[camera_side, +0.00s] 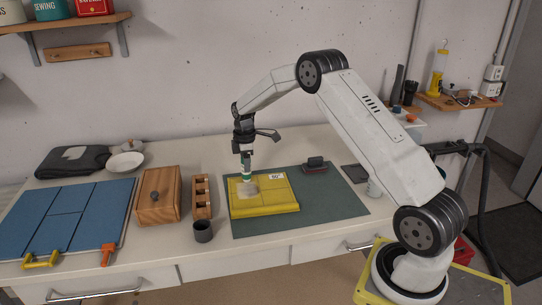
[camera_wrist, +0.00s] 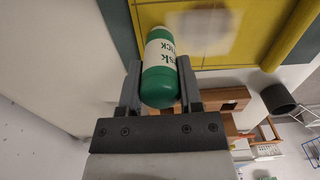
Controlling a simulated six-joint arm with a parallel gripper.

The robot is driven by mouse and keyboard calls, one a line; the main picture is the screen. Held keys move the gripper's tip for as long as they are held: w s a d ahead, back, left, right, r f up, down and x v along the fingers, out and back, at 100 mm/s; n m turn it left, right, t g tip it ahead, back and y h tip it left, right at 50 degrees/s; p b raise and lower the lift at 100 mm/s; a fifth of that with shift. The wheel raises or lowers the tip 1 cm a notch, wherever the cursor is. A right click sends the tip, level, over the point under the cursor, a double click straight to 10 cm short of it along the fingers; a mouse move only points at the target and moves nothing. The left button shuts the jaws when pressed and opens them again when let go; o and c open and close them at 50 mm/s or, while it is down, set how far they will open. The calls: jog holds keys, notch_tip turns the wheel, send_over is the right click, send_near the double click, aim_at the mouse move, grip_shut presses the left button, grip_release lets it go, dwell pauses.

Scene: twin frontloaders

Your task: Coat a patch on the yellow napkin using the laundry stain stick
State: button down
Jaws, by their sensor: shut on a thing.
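The yellow napkin (camera_side: 280,201) lies flat on a dark green mat (camera_side: 335,207). A pale, greyish patch shows on its left part in the side view, and a blurred pale patch shows in the wrist view on the napkin (camera_wrist: 245,55). My gripper (camera_side: 245,152) is above the napkin's back left part. It is shut on the green laundry stain stick (camera_side: 246,168), which has a white label. In the wrist view the stick (camera_wrist: 160,85) sits between both fingers of my gripper (camera_wrist: 159,78). The stick's lower end is close to the napkin; contact cannot be told.
Left of the mat are a wooden box (camera_side: 159,197), a small wooden rack (camera_side: 202,197) and a dark cup (camera_side: 203,232). A blue folding board (camera_side: 65,220) lies further left. A dark red-topped block (camera_side: 315,166) sits on the mat's back edge. The mat's right part is clear.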

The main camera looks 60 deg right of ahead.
jog(key=shift+s+d, duration=0.35)
jog(key=shift+s, duration=0.25)
jog(key=shift+s+a, duration=1.5)
jog(key=shift+a, duration=0.25)
jog(key=shift+s+a, duration=1.5)
jog(key=shift+a, duration=0.2)
jog(key=shift+s, duration=0.3)
jog(key=shift+s+d, duration=0.25)
jog(key=shift+d, duration=0.25)
jog(key=shift+w+d, duration=2.8)
jog(key=shift+d, duration=0.25)
jog(key=shift+w+d, duration=0.25)
jog(key=shift+d, duration=0.05)
jog(key=shift+w+d+r, duration=0.15)
jog(key=shift+r, duration=0.05)
notch_tip(320, 180, up, 8)
jog(key=shift+f, duration=0.15)
jog(key=shift+w+a+f, duration=0.1)
jog(key=shift+w+a, duration=1.35)
